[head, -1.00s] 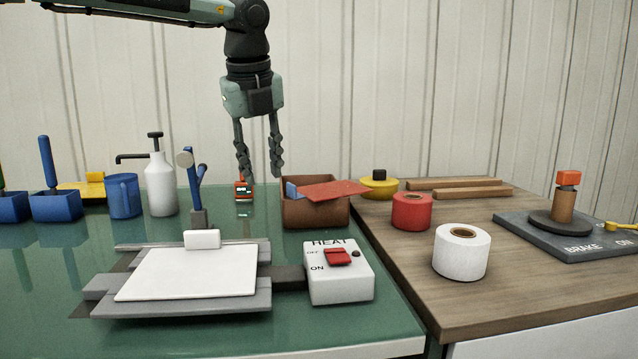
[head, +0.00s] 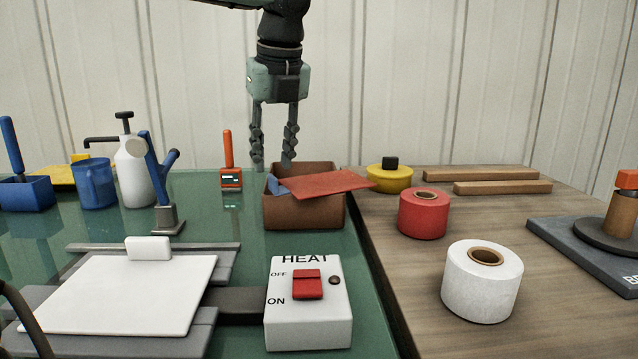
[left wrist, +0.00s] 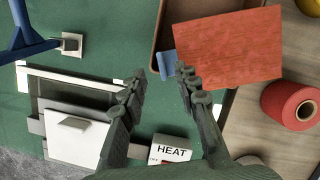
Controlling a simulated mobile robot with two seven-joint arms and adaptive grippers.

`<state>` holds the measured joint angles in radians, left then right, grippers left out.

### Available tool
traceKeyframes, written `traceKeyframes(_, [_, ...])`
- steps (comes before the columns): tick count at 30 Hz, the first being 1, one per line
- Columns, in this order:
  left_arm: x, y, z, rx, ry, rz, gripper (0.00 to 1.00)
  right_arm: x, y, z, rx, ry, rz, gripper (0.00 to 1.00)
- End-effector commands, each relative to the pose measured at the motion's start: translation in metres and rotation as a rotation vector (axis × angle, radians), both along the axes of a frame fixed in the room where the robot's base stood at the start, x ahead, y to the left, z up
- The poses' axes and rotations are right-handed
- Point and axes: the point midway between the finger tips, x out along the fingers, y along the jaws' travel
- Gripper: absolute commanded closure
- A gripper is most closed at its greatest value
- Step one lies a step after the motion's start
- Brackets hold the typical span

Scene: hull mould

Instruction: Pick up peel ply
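No label marks the peel ply; a thin red sheet (head: 318,184) lies tilted across the open brown box (head: 300,215) and overhangs its right side. A blue piece (head: 274,186) sticks out beside the sheet at the box's left; it shows in the left wrist view (left wrist: 168,62) too. A red roll (head: 423,213) and a white roll (head: 482,282) stand on the wooden top. My left gripper (head: 272,165) points down, open and empty, near the box's back left. In the left wrist view its fingertips (left wrist: 160,76) are beside the blue piece, left of the sheet. My right gripper is out of view.
A white HEAT switch box (head: 308,310) and a flat press with a white plate (head: 120,295) stand in front. Left are a spray bottle (head: 133,170), a blue cup (head: 96,184) and a blue lever (head: 155,175).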

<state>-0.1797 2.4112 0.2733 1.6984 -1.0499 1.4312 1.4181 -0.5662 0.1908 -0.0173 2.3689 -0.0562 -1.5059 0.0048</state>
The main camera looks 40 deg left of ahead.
Motion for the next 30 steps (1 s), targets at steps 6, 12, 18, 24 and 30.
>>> traceKeyframes(6, [0.004, 0.006, -0.033, -0.003, 0.003, 0.000, 0.69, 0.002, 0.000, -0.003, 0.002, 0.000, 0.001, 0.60])
traceKeyframes(12, [0.005, 0.007, -0.038, 0.000, -0.001, -0.001, 0.69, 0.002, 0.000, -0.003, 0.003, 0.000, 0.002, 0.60])
traceKeyframes(18, [0.005, 0.007, -0.038, -0.001, 0.000, -0.001, 0.85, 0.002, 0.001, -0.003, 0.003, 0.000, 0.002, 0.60])
traceKeyframes(24, [0.005, 0.007, -0.037, -0.001, 0.000, 0.000, 1.00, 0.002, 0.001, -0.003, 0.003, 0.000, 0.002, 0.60])
traceKeyframes(30, [0.005, 0.007, -0.037, -0.001, 0.000, 0.000, 1.00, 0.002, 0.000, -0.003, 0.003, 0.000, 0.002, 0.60])
